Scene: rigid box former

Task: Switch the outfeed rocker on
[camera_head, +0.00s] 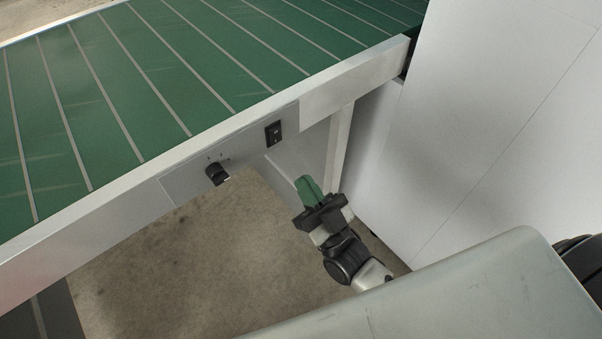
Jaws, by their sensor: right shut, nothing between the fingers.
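The black rocker switch (274,133) sits on the grey panel on the side of the green conveyor, near the conveyor's right end. Its on or off position is too small to tell. My right gripper (306,184) is below and to the right of the rocker, apart from it, with green fingertips shut and empty, pointing up and left. My left gripper is not in view.
A black rotary knob (217,174) is on the same panel, left of and below the rocker. The green slatted conveyor (150,75) fills the upper left. A white machine housing (500,130) stands at right. Concrete floor (200,260) shows below the conveyor.

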